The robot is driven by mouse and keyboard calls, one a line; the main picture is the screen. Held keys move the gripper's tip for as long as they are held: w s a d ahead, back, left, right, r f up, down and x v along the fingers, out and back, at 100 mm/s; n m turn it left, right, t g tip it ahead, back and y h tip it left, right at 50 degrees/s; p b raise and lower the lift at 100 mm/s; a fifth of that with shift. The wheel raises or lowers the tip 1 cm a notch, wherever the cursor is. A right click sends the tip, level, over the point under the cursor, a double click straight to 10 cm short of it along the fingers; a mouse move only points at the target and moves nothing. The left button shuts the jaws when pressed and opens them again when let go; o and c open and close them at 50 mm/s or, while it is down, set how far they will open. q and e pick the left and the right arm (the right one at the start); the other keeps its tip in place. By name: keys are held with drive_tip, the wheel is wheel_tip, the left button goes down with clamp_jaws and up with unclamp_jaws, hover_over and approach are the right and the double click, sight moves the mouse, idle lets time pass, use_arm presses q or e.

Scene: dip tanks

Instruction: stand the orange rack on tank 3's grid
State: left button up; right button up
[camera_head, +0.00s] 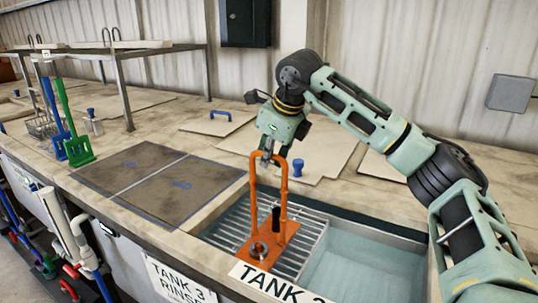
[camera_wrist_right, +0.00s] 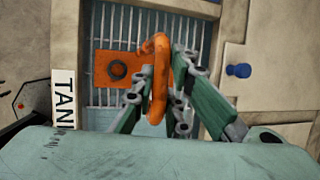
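The orange rack (camera_head: 283,195) has a tall looped handle and a flat base carrying a dark upright cylinder and a round metal piece. It is upright over the slatted grid (camera_head: 312,238) in the left part of tank 3. I cannot tell whether its base touches the slats. My right gripper (camera_head: 270,158) is shut on the top of the handle. In the right wrist view, the gripper's fingers (camera_wrist_right: 160,95) close on both sides of the orange handle, with the rack's base (camera_wrist_right: 105,68) below, over the grid (camera_wrist_right: 140,22). My left gripper is not in view.
Open water (camera_head: 350,275) lies right of the grid. A dark two-panel mat (camera_head: 130,178) lies left of the tank. Green (camera_head: 75,135) and blue racks stand farther left. A blue knob (camera_head: 297,168) sits on a lid behind the tank.

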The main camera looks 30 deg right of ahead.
drive_tip(key=shift+o, duration=1.4)
drive_tip(key=shift+r, duration=0.25)
drive_tip(key=shift+s+r, duration=0.2)
drive_tip(key=shift+r, duration=0.15)
drive_tip(key=b+v, duration=0.2)
drive_tip(key=v, duration=0.9)
drive_tip(key=shift+s+f, duration=0.1)
